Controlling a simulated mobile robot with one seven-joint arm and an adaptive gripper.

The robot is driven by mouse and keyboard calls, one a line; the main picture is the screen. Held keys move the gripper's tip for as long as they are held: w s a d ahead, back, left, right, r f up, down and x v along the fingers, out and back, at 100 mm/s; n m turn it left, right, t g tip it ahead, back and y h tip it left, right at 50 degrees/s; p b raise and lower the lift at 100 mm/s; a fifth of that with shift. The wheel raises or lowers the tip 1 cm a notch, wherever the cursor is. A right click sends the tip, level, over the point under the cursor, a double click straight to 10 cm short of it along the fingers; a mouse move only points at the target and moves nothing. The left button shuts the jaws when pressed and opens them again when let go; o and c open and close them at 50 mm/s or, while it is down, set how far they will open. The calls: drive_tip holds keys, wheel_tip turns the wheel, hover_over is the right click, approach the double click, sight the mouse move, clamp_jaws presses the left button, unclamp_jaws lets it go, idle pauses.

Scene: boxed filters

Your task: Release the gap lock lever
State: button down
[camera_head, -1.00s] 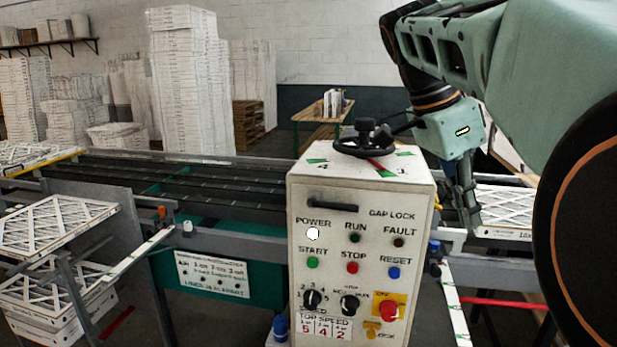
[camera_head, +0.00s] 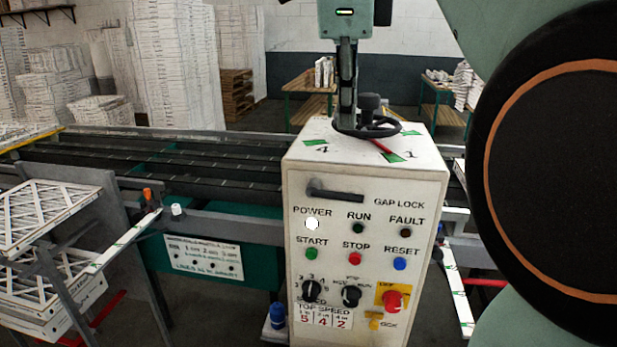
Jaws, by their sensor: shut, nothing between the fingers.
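The gap lock lever (camera_head: 336,194) is a dark, nearly horizontal bar high on the front of the white control box (camera_head: 295,225), left of the GAP LOCK label. A black handwheel (camera_head: 385,129) with an upright knob sits on top of the box. My gripper (camera_head: 346,122) points down at the left part of the handwheel, above and behind the lever. Its fingers are together with nothing in them. I cannot tell whether the fingertips touch the wheel. The lever is fully in sight, with nothing on it.
Below the lever are a lit white POWER light (camera_head: 312,224), push buttons, knobs and a red emergency button (camera_head: 392,300). A conveyor (camera_head: 150,170) runs behind the box. Framed filters (camera_head: 45,215) stand at the left. The space before the panel looks clear.

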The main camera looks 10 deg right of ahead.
sight(346, 195)
drive_tip(key=b+x, duration=0.1)
drive_tip(key=x, duration=1.2)
drive_tip(key=shift+w+d+f+b, duration=0.1)
drive_tip(key=shift+f+b, duration=0.2)
drive_tip(key=shift+f, duration=0.05)
drive_tip(key=shift+w+d+f, duration=0.1)
drive_tip(key=shift+s+y, duration=0.2)
drive_tip(key=shift+y, duration=0.1)
